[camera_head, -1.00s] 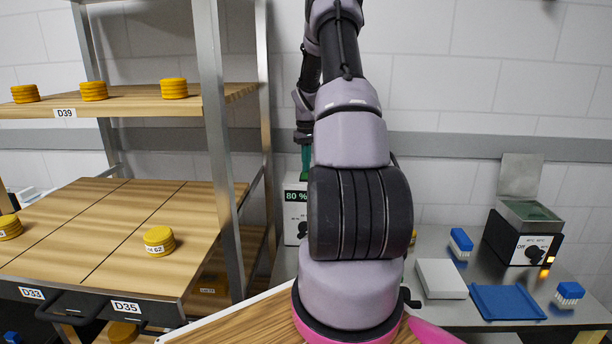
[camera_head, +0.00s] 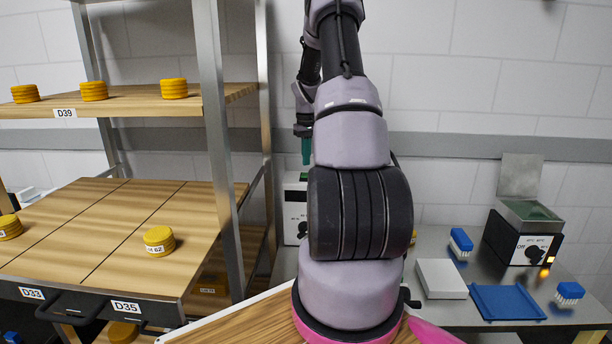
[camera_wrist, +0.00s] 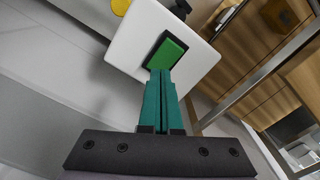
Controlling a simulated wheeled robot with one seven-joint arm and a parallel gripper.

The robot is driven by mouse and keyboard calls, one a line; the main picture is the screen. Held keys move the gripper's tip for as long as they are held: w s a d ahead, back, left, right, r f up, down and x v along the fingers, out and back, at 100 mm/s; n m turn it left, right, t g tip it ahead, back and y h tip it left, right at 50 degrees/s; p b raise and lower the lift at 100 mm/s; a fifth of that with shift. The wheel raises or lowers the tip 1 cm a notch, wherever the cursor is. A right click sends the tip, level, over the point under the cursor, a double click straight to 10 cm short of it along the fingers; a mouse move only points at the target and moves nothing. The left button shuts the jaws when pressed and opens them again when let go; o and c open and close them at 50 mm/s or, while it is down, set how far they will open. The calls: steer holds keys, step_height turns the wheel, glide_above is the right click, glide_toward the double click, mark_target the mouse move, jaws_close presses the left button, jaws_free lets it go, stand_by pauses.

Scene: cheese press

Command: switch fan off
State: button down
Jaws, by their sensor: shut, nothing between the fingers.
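The fan's control unit is a white box (camera_head: 290,178) behind my arm, partly hidden by it in the head view. Its front has a dark display (camera_head: 295,196) with no reading showing and a black knob (camera_head: 303,228). In the wrist view the white box (camera_wrist: 125,48) carries a green rocker switch (camera_wrist: 168,50) in a black frame. My gripper (camera_wrist: 158,72) is shut and empty, its teal fingertips at the lower edge of the switch. I cannot tell whether they touch it. In the head view my gripper (camera_head: 306,163) is just above the box.
A shelf rack (camera_head: 215,130) with yellow cheese rounds stands at the left, its metal post close to the box. A steel table (camera_head: 455,312) at the right holds a heater unit (camera_head: 520,245), a blue tray (camera_head: 507,303) and brushes. A wall is behind.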

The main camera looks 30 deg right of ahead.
mark_target(306, 174)
steer(key=shift+r, duration=1.95)
steer(key=s+a+r+t, duration=0.1)
steer(key=s+a+r, duration=0.2)
steer(key=a+r, duration=0.3)
steer(key=s+a+r+m+t, duration=0.1)
steer(key=s+a+r, duration=0.2)
steer(key=a+r, duration=0.25)
steer(key=s+a+r+t, duration=0.1)
steer(key=s+a+r, duration=0.2)
steer(key=a+r, duration=0.35)
steer(key=s+a+r+m+t+y, duration=0.1)
steer(key=s+a+r+t, duration=0.1)
steer(key=s+a, duration=0.4)
steer(key=s+a+r+t+y, duration=0.1)
steer(key=s+a+r+t, duration=0.1)
steer(key=s+a, duration=0.5)
steer(key=s+r, duration=0.1)
steer(key=s, duration=0.5)
steer(key=shift+s+r+m, duration=0.15)
steer(key=shift+s+m, duration=0.25)
